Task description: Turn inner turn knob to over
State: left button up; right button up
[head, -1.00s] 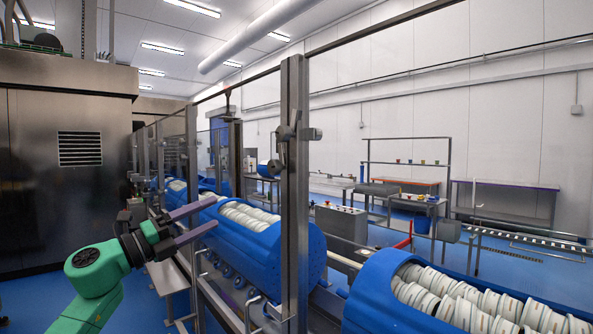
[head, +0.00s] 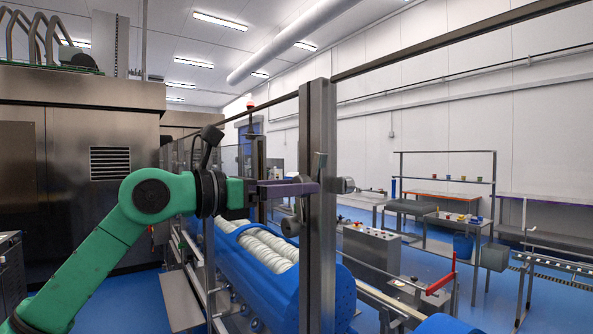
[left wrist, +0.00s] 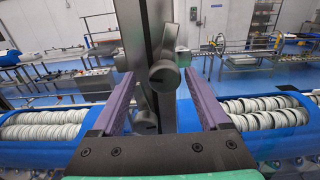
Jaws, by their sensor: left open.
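A grey metal post (head: 319,262) stands upright in front of me. In the left wrist view the knob (left wrist: 165,76) has a rounded grey body with a lever pointing up. My left gripper (head: 314,188) is at the post, level with the knob fittings. Its purple fingers are open, one on each side of the knob in the left wrist view, with gaps visible. Contact cannot be told. My right gripper is not in view.
A rail (head: 440,43) runs from the post top. Behind the post a blue tub (head: 333,293) holds several white rolls. A control box (head: 371,250) stands farther right.

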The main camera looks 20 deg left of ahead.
pick_arm(q)
jog(key=shift+s+d+r, duration=0.25)
jog(key=shift+d, duration=0.05)
jog(key=shift+w, duration=0.1)
jog(key=c, duration=0.4)
jog(key=shift+w+f, duration=0.1)
grip_shut()
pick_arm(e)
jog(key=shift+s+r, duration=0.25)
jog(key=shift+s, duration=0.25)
